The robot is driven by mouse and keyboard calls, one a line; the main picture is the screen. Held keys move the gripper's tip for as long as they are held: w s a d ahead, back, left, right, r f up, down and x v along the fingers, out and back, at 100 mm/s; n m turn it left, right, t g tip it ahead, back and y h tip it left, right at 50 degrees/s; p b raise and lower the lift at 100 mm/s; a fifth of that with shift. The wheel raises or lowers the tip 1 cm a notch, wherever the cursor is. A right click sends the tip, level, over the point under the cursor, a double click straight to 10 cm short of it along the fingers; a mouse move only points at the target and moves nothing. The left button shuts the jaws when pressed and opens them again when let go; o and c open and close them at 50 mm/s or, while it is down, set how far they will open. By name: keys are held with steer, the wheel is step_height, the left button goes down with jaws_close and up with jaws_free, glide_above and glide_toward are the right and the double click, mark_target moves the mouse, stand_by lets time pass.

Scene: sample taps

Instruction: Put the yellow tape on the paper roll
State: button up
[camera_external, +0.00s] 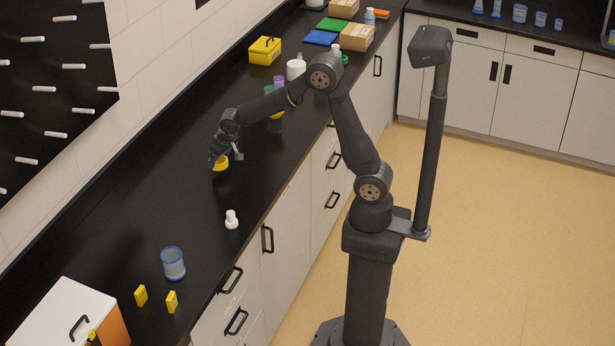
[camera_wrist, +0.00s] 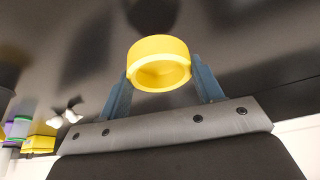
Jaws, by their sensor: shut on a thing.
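The yellow tape (camera_wrist: 158,50) is a short, thick ring held between the two blue fingers of my gripper (camera_wrist: 161,76) in the wrist view. In the external view, my gripper (camera_external: 217,157) points down at the black counter, with the yellow tape (camera_external: 221,165) at its fingertips. I cannot tell exactly how high the tape is above the counter. A white cylinder (camera_external: 296,70), which looks like the paper roll, stands farther back on the counter, apart from my gripper and partly beside my arm.
A yellow box (camera_external: 265,50) stands behind the white cylinder. A purple-topped item (camera_external: 279,82) is close to my arm. The black counter (camera_external: 165,190) around my gripper is mostly clear.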

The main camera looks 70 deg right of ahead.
steer(key=shift+s+d+f+m, duration=0.2)
steer(key=shift+s+d, duration=0.1)
steer(key=shift+d, duration=0.25)
steer(key=shift+s+d+f+m, duration=0.15)
steer(key=shift+s+d, duration=0.1)
steer(key=shift+d, duration=0.25)
steer(key=s+a+r+n+y, duration=0.2)
steer(key=a+r+n+y, duration=0.1)
steer(key=a+r+n, duration=0.55)
glide_above(194, 206)
steer(key=s, duration=0.2)
steer(key=f, duration=0.7)
steer(key=shift+w+d+f, duration=0.2)
steer(key=shift+d+f, duration=0.05)
steer(key=shift+f+m, duration=0.3)
steer(key=shift+f, duration=1.7)
steer(key=o, duration=0.5)
steer(key=shift+f, duration=0.2)
steer(key=o, duration=0.5)
steer(key=shift+r, duration=0.1)
